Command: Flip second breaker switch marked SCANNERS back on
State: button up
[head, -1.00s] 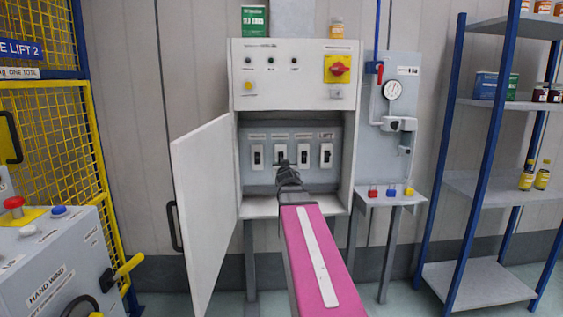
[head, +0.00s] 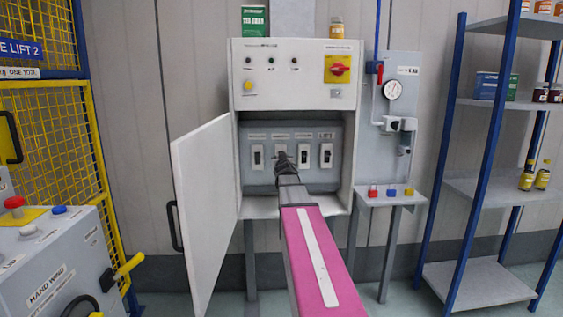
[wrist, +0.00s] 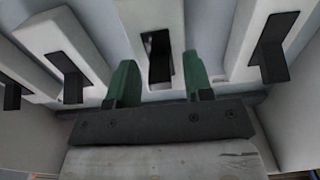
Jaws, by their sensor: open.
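The grey breaker panel (head: 293,182) sits inside the open white cabinet, with a row of white switches with black levers. The second switch from the left (head: 281,148) is mostly hidden behind my gripper (head: 283,160) in the head view. In the wrist view my gripper (wrist: 160,86) is open, its green fingers on either side of the lower part of one switch (wrist: 155,18). That switch's black lever (wrist: 158,60) is between the fingers and looks set differently from its neighbours. Whether the fingers touch it I cannot tell. The small labels are unreadable.
The cabinet door (head: 205,200) hangs open at left. The cabinet's upper face has a red knob on a yellow plate (head: 338,69). A neighbouring switch (wrist: 265,40) stands close to the fingers. A gauge panel (head: 402,150) and blue-posted shelves (head: 485,185) are at right.

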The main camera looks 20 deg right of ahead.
grip_shut()
jog(key=shift+r, duration=0.15)
jog(key=shift+d+g, duration=0.1)
jog(key=shift+g, duration=0.3)
jog(key=shift+r+g+y, duration=0.4)
jog(key=shift+g, duration=0.6)
